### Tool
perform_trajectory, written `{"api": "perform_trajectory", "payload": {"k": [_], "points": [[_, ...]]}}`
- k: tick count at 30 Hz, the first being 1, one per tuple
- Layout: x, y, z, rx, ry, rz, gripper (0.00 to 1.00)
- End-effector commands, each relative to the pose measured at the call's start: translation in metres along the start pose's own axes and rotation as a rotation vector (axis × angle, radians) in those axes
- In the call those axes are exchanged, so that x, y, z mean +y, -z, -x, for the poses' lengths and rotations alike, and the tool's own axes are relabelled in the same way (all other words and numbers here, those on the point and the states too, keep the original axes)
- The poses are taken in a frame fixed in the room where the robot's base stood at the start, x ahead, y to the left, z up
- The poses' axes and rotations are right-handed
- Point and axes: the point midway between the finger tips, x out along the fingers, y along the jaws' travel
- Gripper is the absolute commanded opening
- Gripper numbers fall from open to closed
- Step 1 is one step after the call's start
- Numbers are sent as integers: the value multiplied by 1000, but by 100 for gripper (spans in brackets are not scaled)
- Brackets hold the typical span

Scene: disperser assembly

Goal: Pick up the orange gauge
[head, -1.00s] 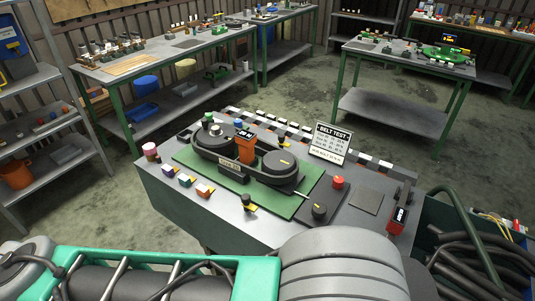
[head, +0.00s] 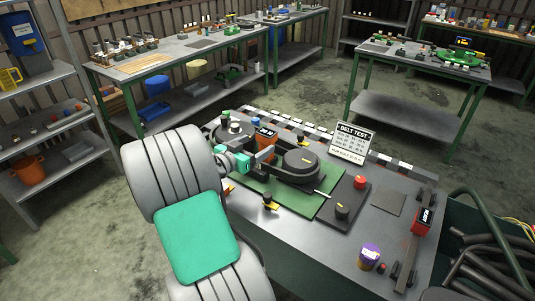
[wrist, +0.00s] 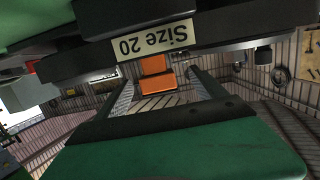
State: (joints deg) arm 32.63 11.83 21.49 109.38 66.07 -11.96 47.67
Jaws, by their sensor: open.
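The orange gauge (head: 265,137) stands upright on the black belt machine (head: 300,163), between its two round pulleys, its dark display at the top. In the wrist view the orange gauge (wrist: 154,74) appears upside down, between and beyond the two fingers. My gripper (wrist: 162,78) is open and empty, its fingers apart on either side of the gauge's image. In the head view my gripper (head: 258,160) is at the near side of the machine, close to the gauge and partly hidden by my wrist. Contact with the gauge cannot be made out.
The machine sits on a green mat (head: 300,202). A "Size 20" label (wrist: 156,39) is close to the wrist camera.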

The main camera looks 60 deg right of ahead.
Motion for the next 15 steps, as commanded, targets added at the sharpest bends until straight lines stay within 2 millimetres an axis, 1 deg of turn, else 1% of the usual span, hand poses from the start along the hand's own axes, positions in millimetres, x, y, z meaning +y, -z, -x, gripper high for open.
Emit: {"api": "perform_trajectory", "payload": {"k": [1,3,8,12,15], "points": [[5,3,-8,28,-13,-2,80],[7,7,-17,45,-19,-6,80],[8,11,-38,44,-18,-5,80],[8,19,-62,42,-19,-5,80],[7,18,-78,42,-17,-4,80]]}}
